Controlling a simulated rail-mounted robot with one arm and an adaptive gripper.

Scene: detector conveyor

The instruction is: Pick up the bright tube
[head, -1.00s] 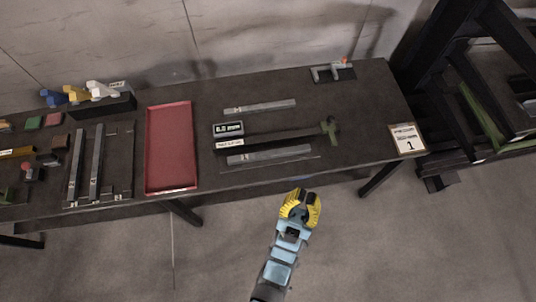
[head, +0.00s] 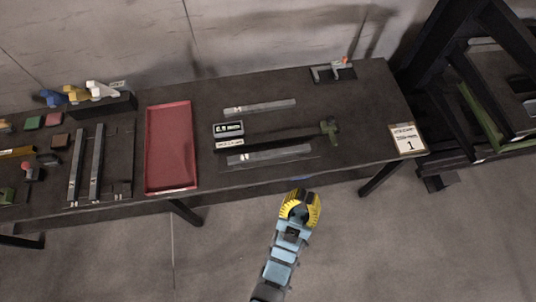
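Several light grey bars lie on the dark table, and I cannot tell which is the bright tube. One bar (head: 262,107) lies at the back of the middle area, and another bar (head: 270,154) lies nearer the front edge. Two more bars, a left one (head: 77,167) and a right one (head: 96,163), lie side by side at the left. My gripper (head: 303,194), with yellow fingers, is just off the table's front edge, apart from all bars. Whether its fingers are parted is unclear, and no held object shows.
A red tray (head: 170,150) lies left of the middle. A caliper-like tool (head: 280,138) with a display (head: 228,129) lies between the middle bars. A grey fixture (head: 334,72) stands at the back right. A card (head: 406,139) marked 1 is at the right end.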

